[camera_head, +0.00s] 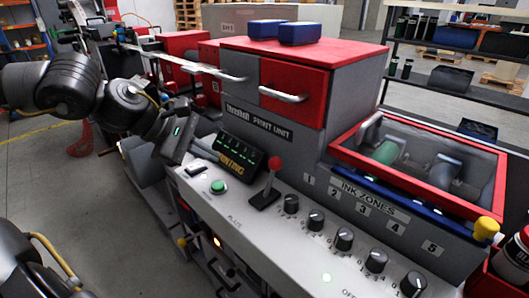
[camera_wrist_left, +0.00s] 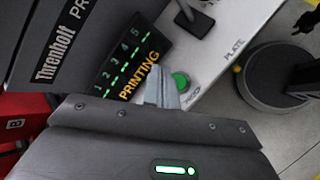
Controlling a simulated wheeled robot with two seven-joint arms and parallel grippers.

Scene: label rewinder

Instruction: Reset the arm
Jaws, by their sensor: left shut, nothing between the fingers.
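My left arm (camera_head: 68,84) comes in from the left in the head view, bent, with its gripper (camera_head: 204,150) by the front of the print unit, next to the display (camera_head: 236,157). In the left wrist view the fingers of the left gripper (camera_wrist_left: 165,84) are together and empty. They overlap the lower edge of the display (camera_wrist_left: 133,66), which reads PRINTING, and point towards the green button (camera_wrist_left: 181,82). I cannot tell whether they touch anything. The green button (camera_head: 218,187) shows uncovered in the head view. My right gripper is not in view.
The control panel carries a red-knobbed lever (camera_head: 271,180) and several black dials (camera_head: 344,239). A red-framed ink tray (camera_head: 430,165) stands behind, at the right. Red covers with metal handles (camera_head: 284,95) rise above the display. Grey floor (camera_head: 70,185) is open at the left.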

